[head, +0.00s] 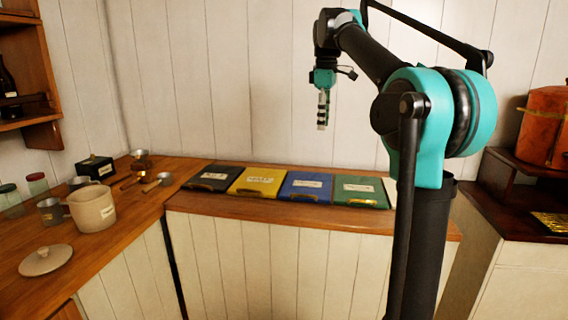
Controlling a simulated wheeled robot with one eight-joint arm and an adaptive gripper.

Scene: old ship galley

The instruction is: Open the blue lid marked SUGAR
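The blue lid (303,190) lies shut in the wooden bench top along the back wall, between a yellow lid (255,188) and a green lid (360,194). It has a pale label, too small to read here, and a brass-coloured handle at its front edge. My gripper (322,127) hangs pointing down in front of the white wall, well above the blue lid in the picture and touching nothing. Its fingers show edge-on, so I cannot tell whether they are open or shut. Nothing shows held in it.
A black lid (213,180) lies left of the yellow one. The left counter (120,247) bears a beige mug (92,210), a loose round lid (46,260), jars and scoops. A copper pot (545,128) stands at right. The air above the bench's lids is clear.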

